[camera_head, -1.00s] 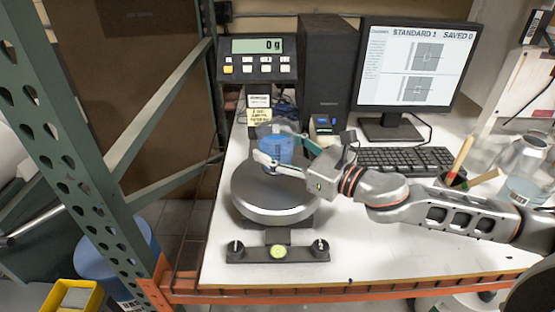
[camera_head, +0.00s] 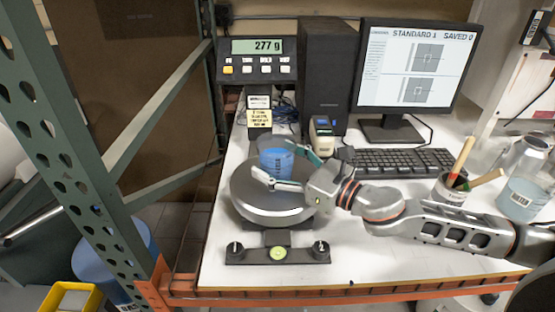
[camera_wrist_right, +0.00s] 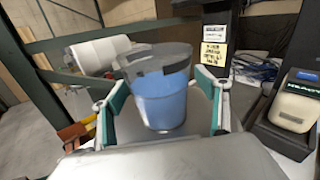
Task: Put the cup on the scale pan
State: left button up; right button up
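The cup (camera_head: 276,161), clear with blue liquid in it, stands upright on the round grey scale pan (camera_head: 262,206). It also shows in the right wrist view (camera_wrist_right: 160,100). My right gripper (camera_head: 279,164) is open, with one finger on each side of the cup. In the right wrist view there is a gap between each finger and the cup wall. The scale display (camera_head: 263,46) reads 277 g. My left gripper is in neither view.
A monitor (camera_head: 414,65), a keyboard (camera_head: 401,161) and a black computer tower (camera_head: 326,75) stand behind and to the right. A small label device (camera_head: 322,136) stands behind the cup. A green rack post (camera_head: 70,140) rises at the left.

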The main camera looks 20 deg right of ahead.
jog(key=shift+r, duration=0.15)
jog(key=shift+s+d, duration=0.2)
jog(key=b+v, duration=0.3)
jog(key=v, duration=0.6)
jog(key=shift+b+v, duration=0.6)
jog(key=shift+v, duration=0.6)
jog(key=shift+s+a+r, duration=0.1)
